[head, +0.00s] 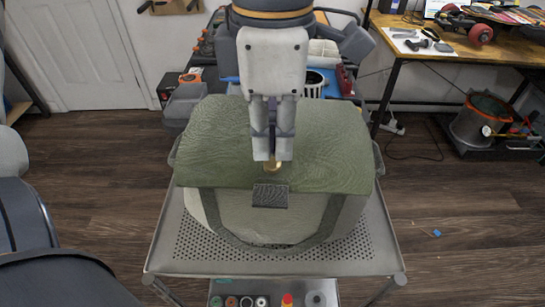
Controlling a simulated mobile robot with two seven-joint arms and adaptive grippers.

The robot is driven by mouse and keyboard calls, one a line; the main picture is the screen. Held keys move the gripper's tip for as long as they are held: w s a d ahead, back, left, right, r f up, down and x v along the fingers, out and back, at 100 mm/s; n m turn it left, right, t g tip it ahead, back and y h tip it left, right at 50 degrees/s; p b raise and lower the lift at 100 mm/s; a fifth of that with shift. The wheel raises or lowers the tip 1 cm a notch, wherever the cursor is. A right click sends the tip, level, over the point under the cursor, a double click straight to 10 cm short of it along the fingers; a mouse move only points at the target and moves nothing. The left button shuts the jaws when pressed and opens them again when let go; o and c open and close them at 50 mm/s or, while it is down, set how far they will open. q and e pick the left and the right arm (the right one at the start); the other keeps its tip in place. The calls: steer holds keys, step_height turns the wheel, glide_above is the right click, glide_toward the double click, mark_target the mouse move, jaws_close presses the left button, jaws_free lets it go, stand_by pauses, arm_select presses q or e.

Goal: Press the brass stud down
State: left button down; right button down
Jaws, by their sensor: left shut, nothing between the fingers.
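A small brass stud (273,167) sits on the green flap (325,150) of a canvas bag (337,215), near the flap's front edge. A dark grey patch or tab (270,195) lies just in front of it. My left gripper (272,157) points down over the flap with its fingers shut and empty. Its fingertips are right at the stud and cover its far part. I cannot tell whether they touch it. My right gripper is not in view.
The bag stands on a perforated metal cart top (190,243), with some bare tray around it. A lower shelf (275,290) holds small round items. Behind are a cluttered cart and, at right, a wooden bench (465,50). A bucket (480,120) stands at the right.

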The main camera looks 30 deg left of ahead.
mark_target(272, 162)
arm_select(q)
steer(key=shift+f, duration=1.3)
stand_by(0.6)
steer(key=shift+r, duration=4.05)
